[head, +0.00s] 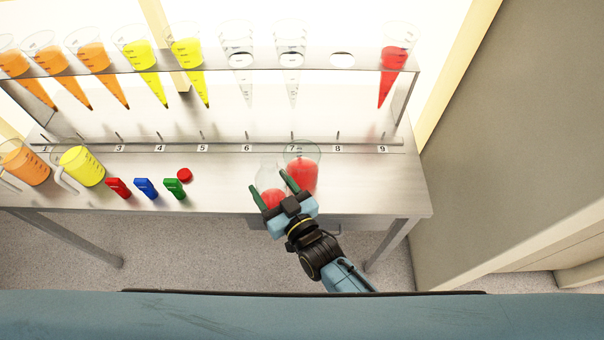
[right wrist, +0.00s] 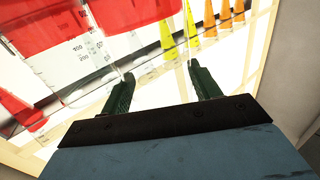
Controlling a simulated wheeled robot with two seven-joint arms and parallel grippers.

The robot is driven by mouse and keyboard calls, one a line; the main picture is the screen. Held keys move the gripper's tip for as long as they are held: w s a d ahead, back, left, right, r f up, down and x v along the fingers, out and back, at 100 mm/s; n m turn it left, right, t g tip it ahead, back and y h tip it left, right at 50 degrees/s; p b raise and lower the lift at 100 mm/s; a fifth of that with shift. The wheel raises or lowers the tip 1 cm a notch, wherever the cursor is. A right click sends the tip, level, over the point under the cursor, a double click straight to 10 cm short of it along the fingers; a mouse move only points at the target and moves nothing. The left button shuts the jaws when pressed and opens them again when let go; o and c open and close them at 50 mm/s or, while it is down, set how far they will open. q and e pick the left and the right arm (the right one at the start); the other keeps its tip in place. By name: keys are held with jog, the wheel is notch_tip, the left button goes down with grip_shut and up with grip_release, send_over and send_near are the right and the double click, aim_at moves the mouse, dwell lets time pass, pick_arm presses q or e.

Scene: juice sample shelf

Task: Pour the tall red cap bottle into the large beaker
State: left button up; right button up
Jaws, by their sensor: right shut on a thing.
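The tall bottle (head: 268,176) is clear glass, uncapped, with red liquid low inside. My right gripper (head: 270,183) is shut on it, with one green finger on each side. The bottle is at the table's front edge, just left of the large beaker (head: 303,175), and looks roughly upright. The beaker holds red liquid. I cannot tell whether the two touch. In the right wrist view, my right gripper (right wrist: 160,78) has red liquid (right wrist: 130,12) and printed volume marks beyond its fingers. A red cap (head: 184,174) lies on the table. My left gripper is not in view.
A rack shelf (head: 215,70) holds cones of orange, yellow and red liquid above the numbered strip (head: 225,148). Orange (head: 25,162) and yellow (head: 82,166) beakers stand at left. The table's right end is clear.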

aim_at(260, 191)
jog(key=shift+f+n, duration=0.1)
jog(key=shift+n, duration=0.2)
jog(key=shift+s+a+r+p, duration=0.15)
jog(key=shift+r+p, duration=0.1)
jog(key=shift+p, duration=0.2)
jog(key=s+a+r+p, duration=0.1)
jog(key=s+r+p, duration=0.1)
jog(key=shift+s+a+r+p, duration=0.2)
jog(key=shift+a+p, duration=0.1)
jog(key=shift+a, duration=0.1)
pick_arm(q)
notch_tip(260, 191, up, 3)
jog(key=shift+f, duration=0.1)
pick_arm(e)
jog(key=shift+s+a+r, duration=0.1)
jog(key=shift+s+a, duration=0.1)
jog(key=shift+s, duration=0.05)
dwell(2.5)
